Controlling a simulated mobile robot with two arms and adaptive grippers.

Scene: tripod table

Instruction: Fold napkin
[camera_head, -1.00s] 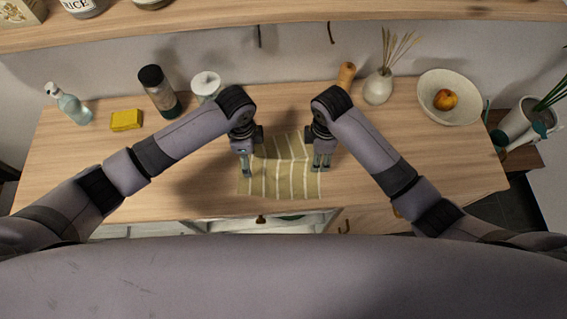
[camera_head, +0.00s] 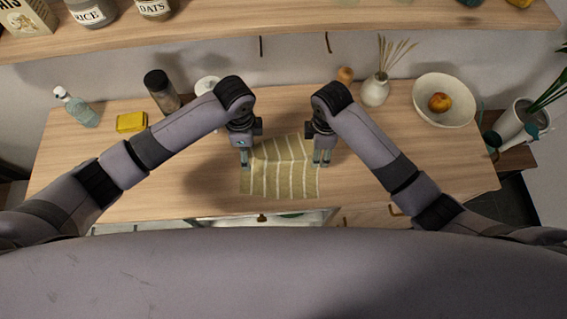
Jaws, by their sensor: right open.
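The napkin (camera_head: 282,180) is yellow-green with pale stripes and lies on the wooden counter near its front edge, in the middle of the view. Its far part looks raised or creased between my two grippers. My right gripper (camera_head: 321,160) points down at the napkin's right edge and is open. My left gripper (camera_head: 243,158) points down at the napkin's left edge. Its fingers are too small and dark to tell whether they hold the cloth.
On the counter (camera_head: 420,175) stand a soap bottle (camera_head: 78,108), a yellow sponge (camera_head: 131,122), a dark-capped jar (camera_head: 161,92), a white canister (camera_head: 207,85), a reed vase (camera_head: 376,90) and a bowl (camera_head: 443,112) with fruit (camera_head: 439,102). A shelf (camera_head: 290,22) overhangs the back.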

